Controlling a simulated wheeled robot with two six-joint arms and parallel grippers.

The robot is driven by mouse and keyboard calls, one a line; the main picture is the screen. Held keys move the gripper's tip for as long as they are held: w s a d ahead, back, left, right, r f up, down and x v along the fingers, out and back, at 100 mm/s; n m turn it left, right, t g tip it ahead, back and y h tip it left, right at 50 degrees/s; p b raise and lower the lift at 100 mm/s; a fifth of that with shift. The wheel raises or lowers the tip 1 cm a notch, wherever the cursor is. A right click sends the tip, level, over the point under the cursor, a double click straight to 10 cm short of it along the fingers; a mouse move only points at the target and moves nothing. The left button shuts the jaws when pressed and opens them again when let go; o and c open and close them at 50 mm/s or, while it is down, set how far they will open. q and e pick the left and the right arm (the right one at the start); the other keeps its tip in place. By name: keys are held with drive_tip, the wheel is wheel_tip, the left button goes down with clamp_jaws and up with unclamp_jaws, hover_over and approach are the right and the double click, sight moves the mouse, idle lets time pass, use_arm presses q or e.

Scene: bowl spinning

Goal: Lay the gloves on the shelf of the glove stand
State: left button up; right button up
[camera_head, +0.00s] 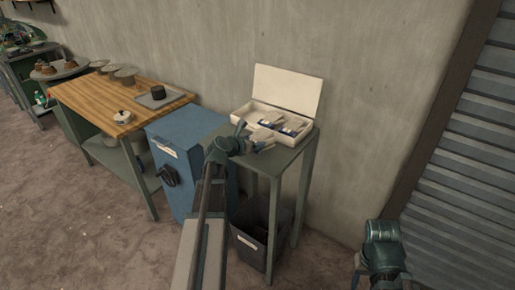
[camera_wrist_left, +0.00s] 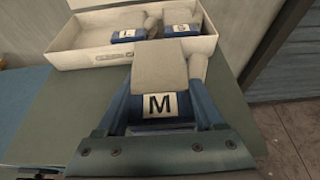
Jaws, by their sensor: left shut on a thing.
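My left gripper (camera_head: 250,138) is over the small green-grey stand (camera_head: 271,160), in front of the open box on its top. It is shut on a pale grey glove (camera_wrist_left: 159,72) with a blue cuff and a white "M" label, which also shows at the fingers in the head view (camera_head: 263,136). In the left wrist view the fingers lie along both sides of the blue cuff. Whether the glove touches the stand top is unclear. More pale gloves with blue cuffs (camera_wrist_left: 181,28) lie in the box; one label reads "L". My right gripper (camera_head: 382,272) is low at the right, its fingers unclear.
The cream box (camera_head: 262,119) has its lid raised against the wall. A dark bin (camera_head: 258,243) stands under the stand. A blue cabinet (camera_head: 190,140) is close on the left, then a wooden-topped table (camera_head: 85,100). A ribbed shutter (camera_head: 470,180) is at right.

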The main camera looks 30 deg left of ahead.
use_arm(q)
wheel_tip(320, 180, down, 4)
drive_tip(key=b, duration=0.3)
drive_tip(key=shift+r, duration=0.35)
drive_tip(key=o, duration=1.4)
drive_tip(key=shift+r, duration=0.1)
drive_tip(key=p+v, duration=0.4)
drive_tip(key=v, duration=0.8)
drive_tip(key=shift+p, duration=0.35)
